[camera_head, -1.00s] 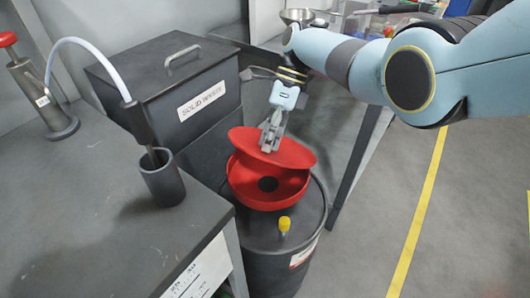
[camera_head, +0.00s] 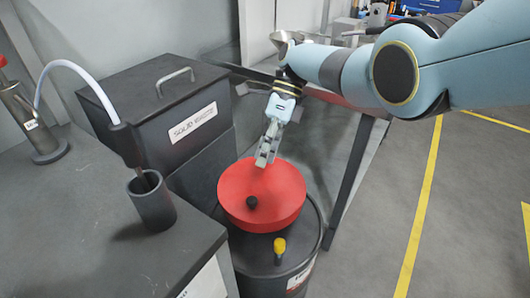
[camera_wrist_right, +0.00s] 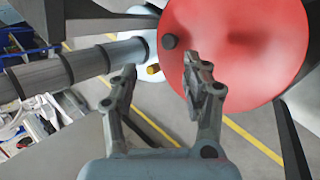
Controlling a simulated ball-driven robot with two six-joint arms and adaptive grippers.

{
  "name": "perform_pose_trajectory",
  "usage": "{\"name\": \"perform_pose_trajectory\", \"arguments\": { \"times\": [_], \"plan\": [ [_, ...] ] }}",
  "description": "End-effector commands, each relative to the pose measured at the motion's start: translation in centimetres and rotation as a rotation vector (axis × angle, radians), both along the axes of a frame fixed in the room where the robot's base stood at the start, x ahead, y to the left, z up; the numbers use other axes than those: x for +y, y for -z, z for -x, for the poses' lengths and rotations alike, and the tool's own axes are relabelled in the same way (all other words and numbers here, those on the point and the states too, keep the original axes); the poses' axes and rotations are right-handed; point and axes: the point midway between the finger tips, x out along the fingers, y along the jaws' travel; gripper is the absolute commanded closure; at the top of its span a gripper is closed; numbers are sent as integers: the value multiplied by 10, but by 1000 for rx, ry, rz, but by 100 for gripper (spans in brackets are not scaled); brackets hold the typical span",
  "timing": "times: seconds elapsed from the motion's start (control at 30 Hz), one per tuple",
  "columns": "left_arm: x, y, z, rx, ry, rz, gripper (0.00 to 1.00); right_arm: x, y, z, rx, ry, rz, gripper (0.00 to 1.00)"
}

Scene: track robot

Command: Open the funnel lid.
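The red funnel lid (camera_head: 262,183) lies flat over the funnel on the dark drum (camera_head: 262,258), and the funnel's inside is hidden. A black knob (camera_head: 251,202) sits near the lid's front edge. My right gripper (camera_head: 264,158) is at the lid's back edge, pointing down; whether it touches cannot be told. In the right wrist view, my right gripper (camera_wrist_right: 160,82) has its fingers apart with nothing between them. The lid (camera_wrist_right: 240,55) and its knob (camera_wrist_right: 169,42) fill the upper right there. My left gripper is not in view.
A yellow cap (camera_head: 279,246) stands on the drum top in front of the funnel. A dark solid waste box (camera_head: 165,110) and a bench (camera_head: 85,220) with a black cup (camera_head: 152,205) stand to the left. Floor (camera_head: 455,210) is clear to the right.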

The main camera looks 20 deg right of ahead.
Motion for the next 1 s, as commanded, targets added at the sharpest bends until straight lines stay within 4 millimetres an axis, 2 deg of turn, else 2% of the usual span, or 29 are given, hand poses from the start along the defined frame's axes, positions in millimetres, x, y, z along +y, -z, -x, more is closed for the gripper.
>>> {"name": "perform_pose_trajectory", "arguments": {
  "times": [0.27, 0.37, 0.7, 0.8, 1.0],
  "plan": [
    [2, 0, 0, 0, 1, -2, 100, -3, -4, -2, 0, 1, 0, 52],
    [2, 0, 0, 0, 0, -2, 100, -10, -16, -7, -1, 2, 1, 52],
    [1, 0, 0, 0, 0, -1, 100, -46, -76, -31, -1, 1, 2, 52],
    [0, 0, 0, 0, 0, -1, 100, -53, -88, -35, 0, 1, 1, 52],
    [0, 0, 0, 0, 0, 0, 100, -58, -97, -39, 1, 1, 0, 52]
  ]
}}
